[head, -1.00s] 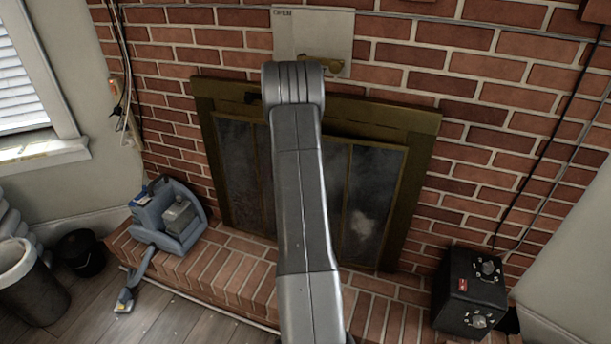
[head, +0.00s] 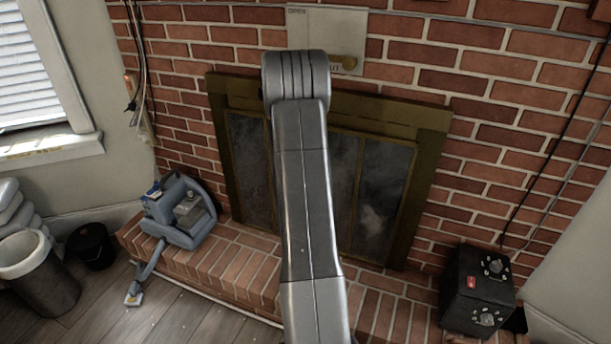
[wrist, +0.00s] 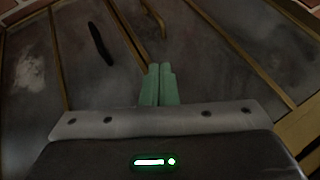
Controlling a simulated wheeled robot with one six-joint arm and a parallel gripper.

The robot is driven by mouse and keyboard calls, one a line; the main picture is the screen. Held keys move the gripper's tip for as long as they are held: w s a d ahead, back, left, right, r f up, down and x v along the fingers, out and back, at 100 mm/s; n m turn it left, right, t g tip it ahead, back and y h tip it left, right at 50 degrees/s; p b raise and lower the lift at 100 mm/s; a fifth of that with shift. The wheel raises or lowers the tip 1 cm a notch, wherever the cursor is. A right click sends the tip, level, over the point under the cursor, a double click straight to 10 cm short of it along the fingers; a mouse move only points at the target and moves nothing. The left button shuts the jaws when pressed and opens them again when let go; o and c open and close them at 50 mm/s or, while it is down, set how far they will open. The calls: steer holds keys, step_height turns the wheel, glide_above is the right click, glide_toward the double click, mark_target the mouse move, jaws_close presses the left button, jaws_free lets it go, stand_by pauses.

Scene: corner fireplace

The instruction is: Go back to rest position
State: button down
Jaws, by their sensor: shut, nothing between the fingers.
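My gripper (wrist: 159,85) shows in the wrist view with its two green fingers together and nothing between them. It is in front of the dark glass doors of the fireplace (wrist: 90,60), which have thin brass-coloured frames. In the head view my arm stretches up the middle of the picture, in front of the brass-framed fireplace (head: 430,150). My gripper is hidden behind the arm in that view.
A brick hearth (head: 240,275) runs below the fireplace. A blue cleaning machine (head: 180,210) stands on its left and a black box with knobs (head: 478,290) on its right. Bins (head: 38,272) stand at far left. Wooden floor (head: 165,325) shows at the lower left.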

steer(key=s+a+r, duration=0.2)
steer(key=a+r, duration=0.1)
steer(key=r, duration=0.2)
steer(key=shift+s+r, duration=0.15)
steer(key=shift+a, duration=0.1)
